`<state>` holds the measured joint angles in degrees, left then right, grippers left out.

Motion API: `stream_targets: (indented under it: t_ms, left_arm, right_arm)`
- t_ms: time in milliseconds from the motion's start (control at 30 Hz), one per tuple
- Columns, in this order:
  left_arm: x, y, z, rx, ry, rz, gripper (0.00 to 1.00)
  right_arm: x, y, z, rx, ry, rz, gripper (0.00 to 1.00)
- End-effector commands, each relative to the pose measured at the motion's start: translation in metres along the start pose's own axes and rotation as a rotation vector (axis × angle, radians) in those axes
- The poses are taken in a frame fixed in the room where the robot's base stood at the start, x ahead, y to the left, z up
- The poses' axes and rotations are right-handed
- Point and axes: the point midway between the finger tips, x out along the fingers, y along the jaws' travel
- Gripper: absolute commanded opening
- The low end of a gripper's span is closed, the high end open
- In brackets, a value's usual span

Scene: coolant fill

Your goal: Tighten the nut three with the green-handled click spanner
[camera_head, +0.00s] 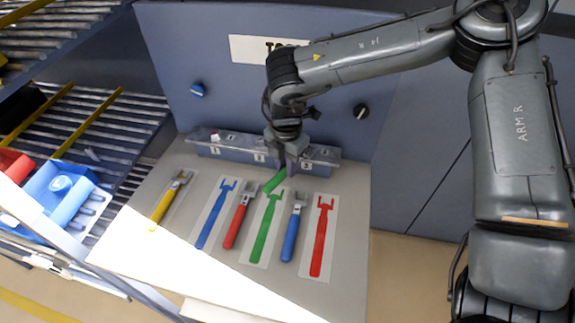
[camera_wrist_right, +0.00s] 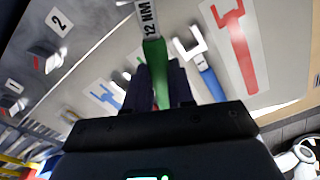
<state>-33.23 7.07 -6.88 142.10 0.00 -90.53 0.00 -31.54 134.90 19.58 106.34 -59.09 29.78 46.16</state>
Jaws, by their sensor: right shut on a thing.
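My right gripper (camera_head: 287,166) is shut on the green-handled click spanner (camera_head: 274,181), just in front of the numbered bar (camera_head: 230,150) at the back of the bench. In the right wrist view the green handle (camera_wrist_right: 155,55) sits between the fingers (camera_wrist_right: 160,85), with a "12 NM" label on its shaft. The spanner's head runs out of the wrist view and is hidden behind the gripper in the head view. The plate marked 3 (camera_head: 306,165) is just right of the gripper. I cannot make out nut three or whether the spanner touches it. My left gripper is not in view.
On the bench (camera_head: 180,247) lie a yellow spanner (camera_head: 167,204), a red spanner (camera_head: 237,218) and a blue spanner (camera_head: 292,229). A blue bin (camera_head: 48,185) stands left.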

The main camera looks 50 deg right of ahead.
Motion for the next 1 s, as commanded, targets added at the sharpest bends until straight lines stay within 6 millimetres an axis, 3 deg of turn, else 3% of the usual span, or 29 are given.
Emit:
stream_targets:
  t_ms: [1000]
  left_arm:
    - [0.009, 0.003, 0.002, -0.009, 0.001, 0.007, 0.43]
  right_arm:
    - [0.000, 0.014, 0.001, 0.136, 0.000, 0.002, 0.00]
